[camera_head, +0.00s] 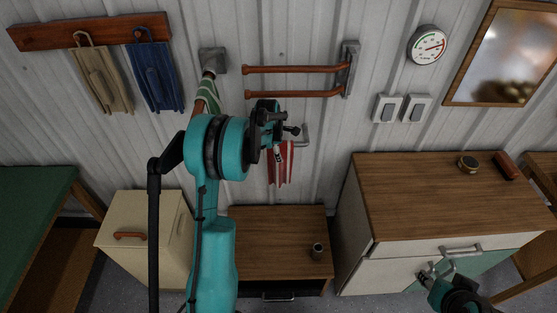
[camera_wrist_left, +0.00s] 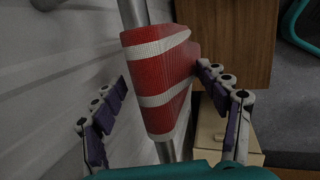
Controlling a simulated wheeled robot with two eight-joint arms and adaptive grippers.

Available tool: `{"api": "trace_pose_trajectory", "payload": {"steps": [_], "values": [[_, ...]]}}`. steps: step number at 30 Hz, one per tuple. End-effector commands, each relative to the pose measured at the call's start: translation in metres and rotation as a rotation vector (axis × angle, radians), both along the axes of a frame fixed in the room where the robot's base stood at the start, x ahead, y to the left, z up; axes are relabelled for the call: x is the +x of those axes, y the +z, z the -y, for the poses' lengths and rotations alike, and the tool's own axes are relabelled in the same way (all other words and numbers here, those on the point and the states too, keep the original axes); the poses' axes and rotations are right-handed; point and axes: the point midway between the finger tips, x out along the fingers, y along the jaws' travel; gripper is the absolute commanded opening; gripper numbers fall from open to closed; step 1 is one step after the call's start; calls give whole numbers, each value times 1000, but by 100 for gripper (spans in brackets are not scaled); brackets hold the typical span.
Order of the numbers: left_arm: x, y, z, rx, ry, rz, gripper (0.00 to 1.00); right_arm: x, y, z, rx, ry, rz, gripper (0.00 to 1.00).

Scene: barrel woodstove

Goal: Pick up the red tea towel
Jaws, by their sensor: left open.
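The red tea towel (camera_head: 284,168) has white stripes and hangs on the wall below the copper rails; my left gripper and arm hide part of it. In the left wrist view the towel (camera_wrist_left: 165,75) is folded over a metal bar (camera_wrist_left: 133,12). My left gripper (camera_head: 284,138) is open at the towel. Its fingers (camera_wrist_left: 162,80) stand on either side of the cloth; the right fingertip looks very close to it, and I cannot tell whether it touches. My right gripper (camera_head: 432,273) is at the lower right by the cabinet's handle; its jaws are unclear.
A green-striped towel (camera_head: 208,93) hangs left of the copper rails (camera_head: 295,69), close to my left arm. Beige (camera_head: 103,78) and blue (camera_head: 154,75) cloths hang from a wooden rack.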

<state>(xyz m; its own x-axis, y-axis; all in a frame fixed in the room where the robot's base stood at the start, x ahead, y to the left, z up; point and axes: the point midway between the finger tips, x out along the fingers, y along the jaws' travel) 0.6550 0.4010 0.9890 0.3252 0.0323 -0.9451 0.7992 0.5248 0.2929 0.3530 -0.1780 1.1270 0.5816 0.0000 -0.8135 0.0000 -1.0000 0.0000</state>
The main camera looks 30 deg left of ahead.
Motion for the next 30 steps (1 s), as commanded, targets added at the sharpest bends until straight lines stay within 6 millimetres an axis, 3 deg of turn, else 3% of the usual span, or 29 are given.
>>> {"api": "trace_pose_trajectory", "payload": {"steps": [8,17,30], "values": [[0,0,0,0,0,0,74,0,0,0,0,0,0,40],[-1,-1,0,-1,0,-2,2,0,0,0,0,0,0,40],[-2,0,1,-3,0,-5,2,0,2,0,0,0,0,40]]}}
